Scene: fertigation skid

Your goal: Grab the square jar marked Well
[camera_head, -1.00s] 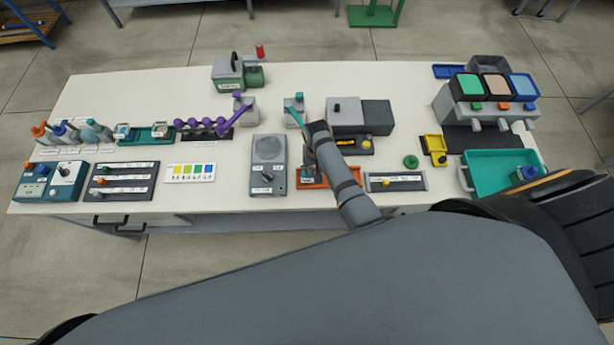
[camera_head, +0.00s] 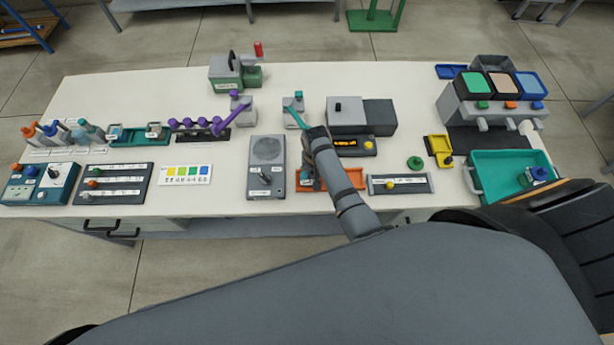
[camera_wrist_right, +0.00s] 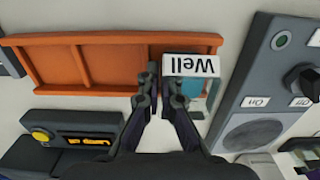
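The square jar (camera_wrist_right: 206,90) has a white label reading "Well" and a blue-grey body. In the right wrist view it sits at the right end of the orange tray (camera_wrist_right: 115,88), partly covered by a finger. My right gripper (camera_wrist_right: 161,88) is over that end. Its dark fingertips are close together, and one overlaps the jar's left side; whether they are apart or touching the jar is unclear. In the head view my right gripper (camera_head: 308,158) hangs over the left end of the orange tray, largely hiding the jar. My left gripper is not in view.
A grey speaker-like box with a switch (camera_head: 267,165) stands close left of the tray. A dark display unit (camera_head: 355,146) is behind it and a slider panel (camera_head: 400,184) to its right. A teal tray (camera_head: 500,165) is at the right.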

